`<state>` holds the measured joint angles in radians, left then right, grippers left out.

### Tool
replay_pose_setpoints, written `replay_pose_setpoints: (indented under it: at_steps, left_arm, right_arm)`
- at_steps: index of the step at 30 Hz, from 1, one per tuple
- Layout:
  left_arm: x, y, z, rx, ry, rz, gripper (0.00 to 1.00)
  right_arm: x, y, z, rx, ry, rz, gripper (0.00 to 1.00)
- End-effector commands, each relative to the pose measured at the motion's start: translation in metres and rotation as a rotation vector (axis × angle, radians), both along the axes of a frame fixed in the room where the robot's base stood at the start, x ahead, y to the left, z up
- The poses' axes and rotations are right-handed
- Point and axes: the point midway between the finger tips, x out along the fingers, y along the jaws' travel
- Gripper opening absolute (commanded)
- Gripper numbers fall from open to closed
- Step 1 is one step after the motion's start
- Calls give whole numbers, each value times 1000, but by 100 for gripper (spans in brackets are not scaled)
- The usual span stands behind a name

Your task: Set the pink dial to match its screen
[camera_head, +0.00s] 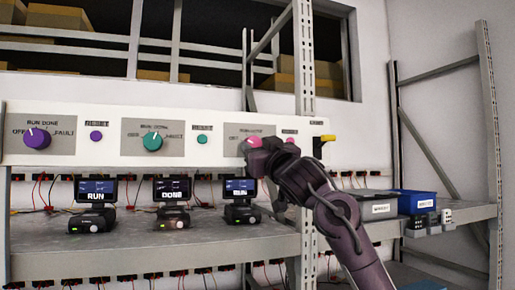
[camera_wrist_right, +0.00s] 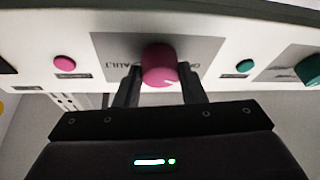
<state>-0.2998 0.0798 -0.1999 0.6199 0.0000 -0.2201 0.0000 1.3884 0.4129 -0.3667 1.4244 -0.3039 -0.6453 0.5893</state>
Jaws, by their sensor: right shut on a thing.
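The pink dial (camera_head: 254,142) is on the third grey plate of the white panel and also shows in the right wrist view (camera_wrist_right: 160,62). My right gripper (camera_wrist_right: 160,88) is shut on it, one finger on each side. In the wrist view, which is upside down to the panel, its white mark points down and to the right, away from FAULT. RUN and DONE on its plate are hidden there. The small screen (camera_head: 241,188) below the pink dial seems to read RUN, in small blurred text. My left gripper is not in view.
A purple dial (camera_head: 37,138) and a teal dial (camera_head: 153,141) sit further left, above screens reading RUN (camera_head: 96,191) and DONE (camera_head: 173,190). Round reset buttons lie between plates; a pink button (camera_wrist_right: 65,63) is beside the pink dial's plate. A blue bin (camera_head: 416,202) stands right.

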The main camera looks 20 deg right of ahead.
Motion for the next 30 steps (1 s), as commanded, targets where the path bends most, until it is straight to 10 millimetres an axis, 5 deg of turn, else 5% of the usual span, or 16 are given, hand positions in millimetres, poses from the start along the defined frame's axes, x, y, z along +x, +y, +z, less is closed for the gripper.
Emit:
replay_pose_setpoints:
  at_steps: [30]
  left_arm:
    - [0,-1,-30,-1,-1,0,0]
  right_arm:
    - [0,7,0,673,25,2,14]
